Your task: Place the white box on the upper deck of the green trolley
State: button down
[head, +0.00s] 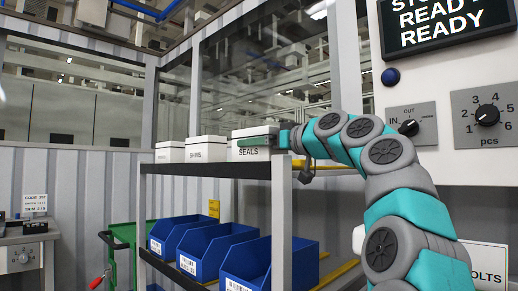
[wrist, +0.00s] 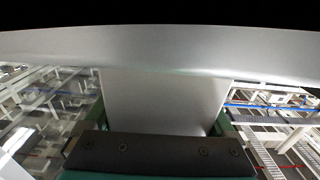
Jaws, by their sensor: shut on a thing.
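The white box labelled SEALS (head: 247,154) is at the right end of the rack's top shelf. My gripper (head: 258,141) reaches it from the right and is shut on it, with a green finger along its labelled face. I cannot tell whether the box rests on the shelf or is just above it. In the wrist view, the white box (wrist: 165,95) fills the space between the fingers, and a wide pale edge crosses above. The green trolley (head: 146,232) stands at lower left behind the rack; its upper deck is mostly hidden.
Two more white boxes (head: 207,149) (head: 170,152) stand left of the held one on the dark top shelf (head: 208,170). Blue bins (head: 232,258) fill the lower shelf. A control panel (head: 455,115) is at right, a bench (head: 25,240) at far left.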

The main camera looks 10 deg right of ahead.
aim_at(259, 130)
jog(key=shift+r, duration=0.15)
jog(key=shift+r+p, duration=1.05)
jog(key=shift+r, duration=0.6)
jog(key=s+r+b, duration=0.1)
jog(key=s+b, duration=0.4)
jog(key=s, duration=1.1)
jog(key=shift+a+r, duration=0.25)
jog(key=shift+s, duration=0.1)
